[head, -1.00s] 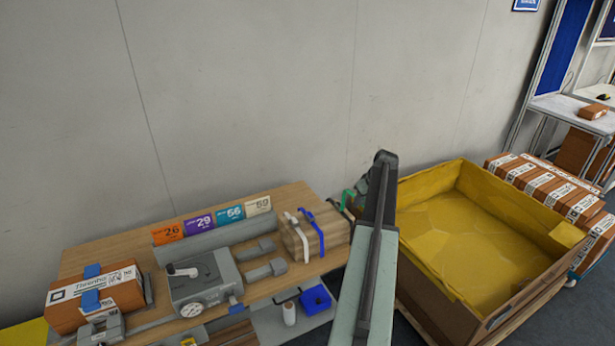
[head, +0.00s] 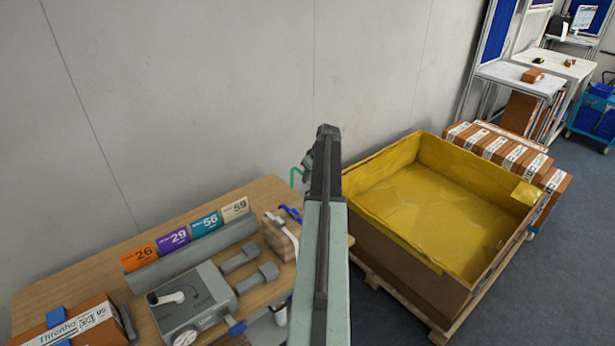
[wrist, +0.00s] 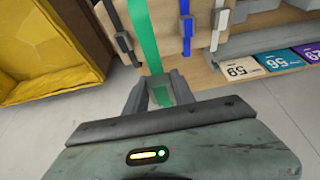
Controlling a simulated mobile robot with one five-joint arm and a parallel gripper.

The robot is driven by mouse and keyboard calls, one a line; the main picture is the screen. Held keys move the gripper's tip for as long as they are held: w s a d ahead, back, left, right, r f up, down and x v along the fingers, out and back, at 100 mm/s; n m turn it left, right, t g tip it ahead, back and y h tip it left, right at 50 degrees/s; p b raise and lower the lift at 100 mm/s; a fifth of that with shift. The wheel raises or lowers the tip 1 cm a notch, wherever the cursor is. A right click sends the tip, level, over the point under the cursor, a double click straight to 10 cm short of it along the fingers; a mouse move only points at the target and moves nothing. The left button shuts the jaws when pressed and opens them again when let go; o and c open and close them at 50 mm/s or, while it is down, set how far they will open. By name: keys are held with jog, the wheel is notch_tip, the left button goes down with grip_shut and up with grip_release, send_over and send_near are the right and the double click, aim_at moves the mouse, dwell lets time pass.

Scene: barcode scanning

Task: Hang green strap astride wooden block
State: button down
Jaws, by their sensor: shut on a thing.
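The green strap (wrist: 147,45) is in my gripper (wrist: 161,93), which is shut on its lower end in the wrist view. The strap runs up the picture from the fingers across the wooden block (wrist: 165,22), between a black strap (wrist: 118,28) and a blue strap (wrist: 186,20). I cannot tell whether it touches the wood. In the head view the green strap (head: 296,174) shows beside my gripper (head: 308,166), beyond the wooden block (head: 281,240). My arm hides the block's right part.
A white strap (wrist: 217,22) also hangs on the block. Number cards (head: 189,234) and a grey device (head: 193,302) stand on the wooden table (head: 75,272). A large yellow-lined crate (head: 400,262) stands close on the right.

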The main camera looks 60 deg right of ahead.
jog(key=shift+s+a+f+b, duration=0.1)
jog(key=shift+f+b, duration=7.5)
jog(key=shift+f, duration=0.05)
jog(key=shift+s+a, duration=0.25)
jog(key=c, duration=1)
grip_release()
jog(key=shift+f+b, duration=0.1)
jog(key=shift+b, duration=0.2)
jog(key=shift+o, duration=0.2)
jog(key=shift+s+r+p, duration=0.1)
jog(key=shift+r+p, duration=0.5)
jog(key=shift+p, duration=0.3)
jog(key=p+v, duration=0.6)
jog(key=v, duration=0.1)
jog(key=shift+d, duration=0.15)
